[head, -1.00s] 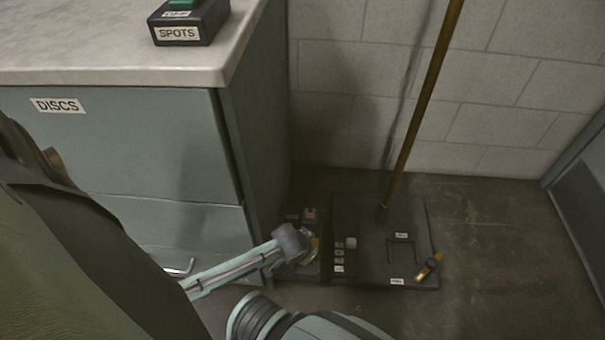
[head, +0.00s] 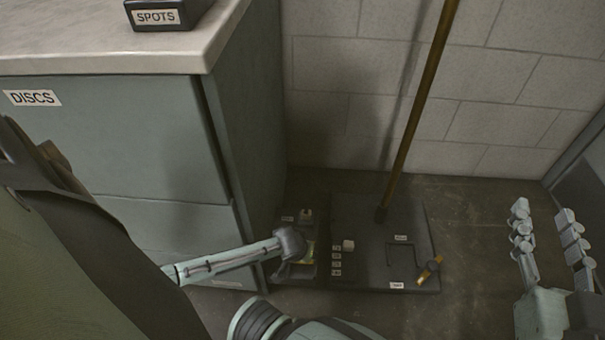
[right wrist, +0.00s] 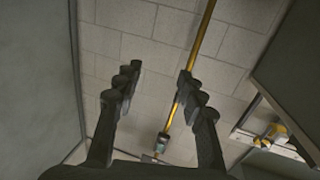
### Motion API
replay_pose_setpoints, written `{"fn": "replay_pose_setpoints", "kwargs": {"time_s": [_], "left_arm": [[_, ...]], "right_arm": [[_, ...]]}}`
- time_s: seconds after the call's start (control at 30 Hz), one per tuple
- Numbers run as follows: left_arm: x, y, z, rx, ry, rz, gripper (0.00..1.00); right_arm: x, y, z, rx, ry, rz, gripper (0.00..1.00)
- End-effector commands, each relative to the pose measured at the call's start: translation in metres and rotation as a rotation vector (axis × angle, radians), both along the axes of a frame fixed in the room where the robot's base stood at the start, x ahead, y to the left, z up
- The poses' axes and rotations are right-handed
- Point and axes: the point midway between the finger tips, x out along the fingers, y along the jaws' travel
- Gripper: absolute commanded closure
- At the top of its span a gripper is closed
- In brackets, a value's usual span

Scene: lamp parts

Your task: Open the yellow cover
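A small yellow-green patch (head: 308,253), possibly the yellow cover, shows on a dark box (head: 307,217) on the floor beside the cabinet. It is partly hidden, and whether it is open or shut is unclear. The end of my left arm, with the left gripper (head: 290,245), is right beside it. Its fingers are too small and overlapped to tell open or shut, or whether they touch it. My right gripper (head: 543,212) is raised at the right, fingers apart and empty. Its open fingers also show in the right wrist view (right wrist: 157,85).
A dark base plate (head: 365,215) on the floor bears a brown pole (head: 420,100), small blocks and a yellow handle-like piece (head: 430,268). A cabinet labelled DISCS (head: 110,140) stands left. A block wall closes the back. The right wrist view shows a yellow object (right wrist: 275,132) at right.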

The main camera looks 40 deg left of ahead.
Motion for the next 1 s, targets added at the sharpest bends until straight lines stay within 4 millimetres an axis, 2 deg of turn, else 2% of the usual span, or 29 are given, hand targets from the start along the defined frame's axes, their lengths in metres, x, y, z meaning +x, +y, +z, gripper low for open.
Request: {"fn": "replay_pose_setpoints", "kwargs": {"time_s": [0.23, 0.57, 0.93, 1.0], "left_arm": [[0.005, 0.001, -0.013, -0.001, 0.000, 0.000, 0.56], [0.006, 0.001, -0.014, -0.001, 0.000, 0.000, 0.56], [0.006, 0.001, -0.014, -0.001, 0.000, 0.000, 0.99], [0.006, 0.001, -0.014, -0.001, 0.000, 0.000, 1.00]], "right_arm": [[-0.004, 0.010, 0.026, 0.057, -0.115, 0.022, 0.60], [-0.005, 0.012, 0.030, 0.066, -0.133, 0.025, 0.60], [-0.005, 0.012, 0.030, 0.065, -0.132, 0.025, 0.60], [-0.005, 0.012, 0.030, 0.065, -0.132, 0.025, 0.60]]}}
